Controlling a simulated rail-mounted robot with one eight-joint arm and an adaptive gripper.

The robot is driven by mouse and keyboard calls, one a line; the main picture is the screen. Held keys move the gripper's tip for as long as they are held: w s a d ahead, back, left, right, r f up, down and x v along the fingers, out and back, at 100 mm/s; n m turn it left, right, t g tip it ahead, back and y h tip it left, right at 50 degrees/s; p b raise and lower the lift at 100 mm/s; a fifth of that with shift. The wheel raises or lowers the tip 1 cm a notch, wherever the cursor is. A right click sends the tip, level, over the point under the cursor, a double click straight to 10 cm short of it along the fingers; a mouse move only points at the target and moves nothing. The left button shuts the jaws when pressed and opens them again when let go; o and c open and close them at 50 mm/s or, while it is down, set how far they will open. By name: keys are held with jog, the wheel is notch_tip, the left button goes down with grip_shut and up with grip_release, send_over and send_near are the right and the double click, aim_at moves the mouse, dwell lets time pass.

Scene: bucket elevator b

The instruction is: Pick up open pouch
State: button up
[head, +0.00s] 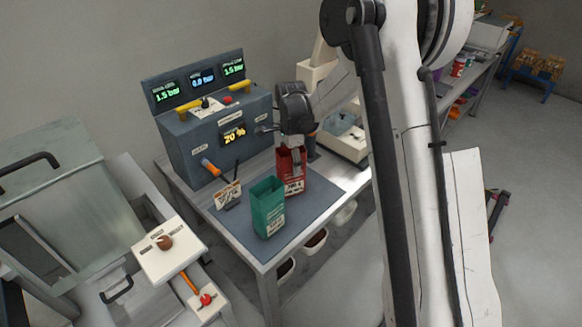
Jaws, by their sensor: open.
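Two upright pouches stand on the dark mat (235,226) of the work table. The green pouch (268,212) is nearer and shows an open top. The red pouch (293,184) stands just behind it to the right, and its top also looks open. My gripper (291,158) points down at the top of the red pouch, with its fingers around or in front of the upper part. It is open, and its fingers partly hide the red pouch. I cannot tell whether they touch it.
A dark control box (215,125) with lit displays and an orange handle stands at the table's back. A small card holder (228,194) sits left of the green pouch. A machine with a lever panel (168,250) is at left.

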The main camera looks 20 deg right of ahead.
jog(key=shift+c, duration=0.3)
jog(key=c, duration=0.8)
jog(key=shift+c, duration=0.4)
jog(key=shift+r, duration=0.15)
